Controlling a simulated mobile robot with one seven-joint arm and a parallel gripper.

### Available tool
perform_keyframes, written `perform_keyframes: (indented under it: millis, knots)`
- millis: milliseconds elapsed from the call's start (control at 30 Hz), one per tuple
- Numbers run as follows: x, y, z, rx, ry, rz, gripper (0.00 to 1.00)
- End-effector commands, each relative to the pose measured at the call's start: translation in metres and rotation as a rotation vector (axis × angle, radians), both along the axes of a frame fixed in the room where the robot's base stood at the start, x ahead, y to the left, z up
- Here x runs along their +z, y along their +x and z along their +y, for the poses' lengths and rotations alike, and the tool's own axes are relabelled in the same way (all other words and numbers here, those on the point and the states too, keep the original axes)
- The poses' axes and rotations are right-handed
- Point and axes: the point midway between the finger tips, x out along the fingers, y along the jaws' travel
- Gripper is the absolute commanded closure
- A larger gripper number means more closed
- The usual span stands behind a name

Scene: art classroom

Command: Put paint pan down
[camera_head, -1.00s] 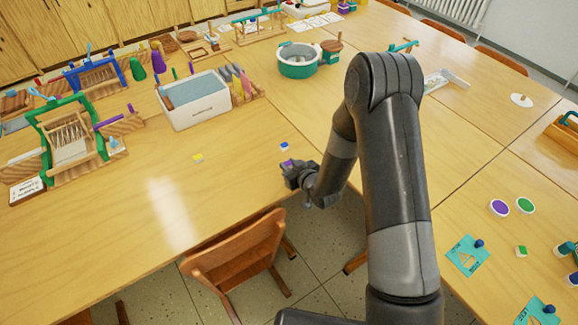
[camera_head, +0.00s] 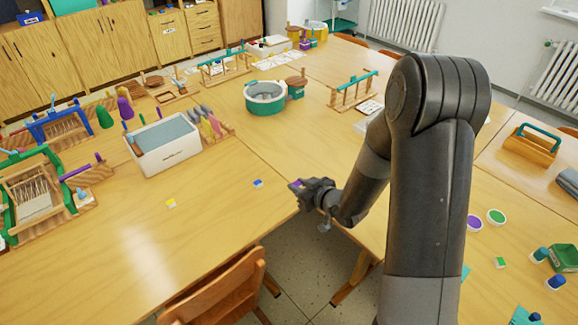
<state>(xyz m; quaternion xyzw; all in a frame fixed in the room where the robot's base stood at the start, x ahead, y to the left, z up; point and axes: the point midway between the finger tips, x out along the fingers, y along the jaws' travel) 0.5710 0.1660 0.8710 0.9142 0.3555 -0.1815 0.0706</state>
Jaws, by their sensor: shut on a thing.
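My gripper (camera_head: 300,188) is shut on a small purple paint pan (camera_head: 296,184), most of which the fingers hide. It is low by the near edge of the long wooden table (camera_head: 210,235); I cannot tell whether the pan touches the tabletop. A small white pan with blue paint (camera_head: 258,184) lies on the table a little left of my gripper. A similar pan with yellow paint (camera_head: 171,203) lies farther left. A pan with green paint (camera_head: 500,262) lies on the right-hand table.
A white bin (camera_head: 165,155), a teal round tub (camera_head: 265,98) and wooden looms (camera_head: 32,195) stand farther back. A chair (camera_head: 222,285) is at the near edge. Purple (camera_head: 474,223) and green (camera_head: 496,216) discs lie at right. The table around the blue and yellow pans is clear.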

Motion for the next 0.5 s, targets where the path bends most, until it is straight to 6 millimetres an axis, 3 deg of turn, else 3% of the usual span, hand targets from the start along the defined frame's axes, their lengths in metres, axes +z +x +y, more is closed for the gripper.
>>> perform_keyframes:
  millis: [267,500]
  knots:
    - [0.0,0.004,-0.016,-0.063,0.008,0.004,0.96]
    - [-0.011,0.02,-0.074,-0.348,0.023,0.009,0.96]
